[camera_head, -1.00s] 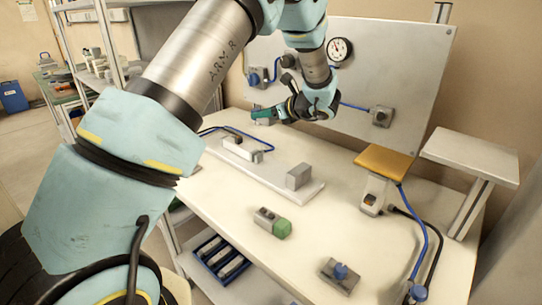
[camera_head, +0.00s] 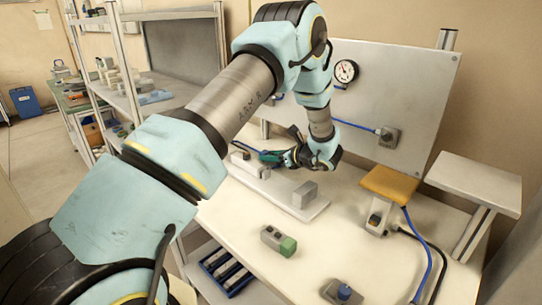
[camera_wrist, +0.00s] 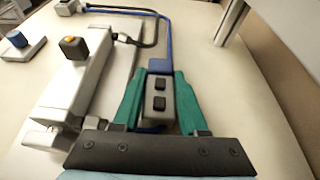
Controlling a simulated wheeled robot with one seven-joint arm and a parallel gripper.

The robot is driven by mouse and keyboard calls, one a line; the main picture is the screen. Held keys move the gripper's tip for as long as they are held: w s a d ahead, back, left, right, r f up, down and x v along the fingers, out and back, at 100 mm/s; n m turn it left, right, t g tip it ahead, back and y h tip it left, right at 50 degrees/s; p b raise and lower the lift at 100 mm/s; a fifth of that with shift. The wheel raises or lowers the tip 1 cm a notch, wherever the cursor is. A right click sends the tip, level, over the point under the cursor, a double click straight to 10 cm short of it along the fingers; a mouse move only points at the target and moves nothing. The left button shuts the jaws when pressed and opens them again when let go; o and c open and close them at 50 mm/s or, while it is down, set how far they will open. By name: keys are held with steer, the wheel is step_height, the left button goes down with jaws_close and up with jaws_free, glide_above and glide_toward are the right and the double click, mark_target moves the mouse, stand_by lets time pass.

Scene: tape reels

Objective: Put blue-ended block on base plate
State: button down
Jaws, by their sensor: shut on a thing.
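My gripper (camera_wrist: 160,86) has green fingers and is shut on the blue-ended block (camera_wrist: 160,116), a grey block with two black buttons. Its blue end (camera_wrist: 160,66) points away from my wrist. In the head view my gripper (camera_head: 266,155) is at the back side of the base plate (camera_head: 278,189), a long pale slab on the table. The block is hard to make out there. A grey upright block (camera_head: 305,194) stands at the plate's right end and a pale bar-shaped part (camera_head: 248,166) at its left. Whether the held block touches anything is unclear.
A green-ended block (camera_head: 278,240) and a blue-knobbed block (camera_head: 342,291) lie on the table's front part. A gauge panel (camera_head: 400,85) stands behind. An orange-topped stand (camera_head: 388,184) with cables is at right. A blue cable (camera_wrist: 166,45) runs near the gripper.

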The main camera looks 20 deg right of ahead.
steer(key=shift+f, duration=0.2)
steer(key=c, duration=0.7)
jaws_free()
steer(key=shift+r, duration=0.15)
